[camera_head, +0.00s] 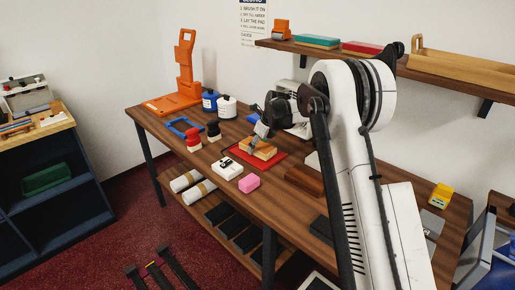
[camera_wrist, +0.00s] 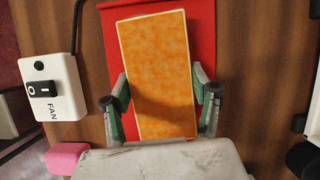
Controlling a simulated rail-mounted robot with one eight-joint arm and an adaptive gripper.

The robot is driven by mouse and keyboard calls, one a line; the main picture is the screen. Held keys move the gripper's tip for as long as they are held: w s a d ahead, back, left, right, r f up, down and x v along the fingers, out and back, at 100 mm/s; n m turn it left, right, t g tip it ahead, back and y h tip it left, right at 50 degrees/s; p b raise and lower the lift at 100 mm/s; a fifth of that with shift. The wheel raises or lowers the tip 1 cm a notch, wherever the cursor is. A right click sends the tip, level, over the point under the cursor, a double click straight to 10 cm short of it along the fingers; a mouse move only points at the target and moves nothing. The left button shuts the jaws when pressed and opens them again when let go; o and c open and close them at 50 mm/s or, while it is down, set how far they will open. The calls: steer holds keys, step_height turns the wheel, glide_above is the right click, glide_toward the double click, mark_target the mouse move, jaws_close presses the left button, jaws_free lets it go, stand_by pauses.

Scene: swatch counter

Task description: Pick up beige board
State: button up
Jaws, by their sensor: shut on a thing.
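The beige board (camera_wrist: 157,65) is a flat rectangle with a mottled orange top face and a pale border. It lies over a red mat (camera_wrist: 205,35) in the wrist view. In the head view the board (camera_head: 262,153) shows tan sides, above the red mat (camera_head: 238,150) on the wooden counter. My gripper (camera_wrist: 163,97) has one green-and-grey finger against each long side of the board, closed on its near half. In the head view my gripper (camera_head: 259,139) reaches down to the board. Whether the board touches the mat is hard to tell.
A white fan switch box (camera_wrist: 53,88) and a pink block (camera_wrist: 65,157) lie left of the mat in the wrist view. Red (camera_head: 193,140) and black (camera_head: 213,130) stampers, a blue frame (camera_head: 184,126) and paint jars (camera_head: 227,106) stand nearby. A shelf (camera_head: 330,50) hangs above.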

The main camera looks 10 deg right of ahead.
step_height(320, 180, up, 4)
steer(key=shift+s+a, duration=0.1)
steer(key=shift+a, duration=0.05)
steer(key=s+a+r, duration=0.6)
steer(key=a, duration=0.3)
steer(key=shift+a+r, duration=0.2)
steer(key=shift+r, duration=0.05)
steer(key=shift+s, duration=0.1)
stand_by(0.3)
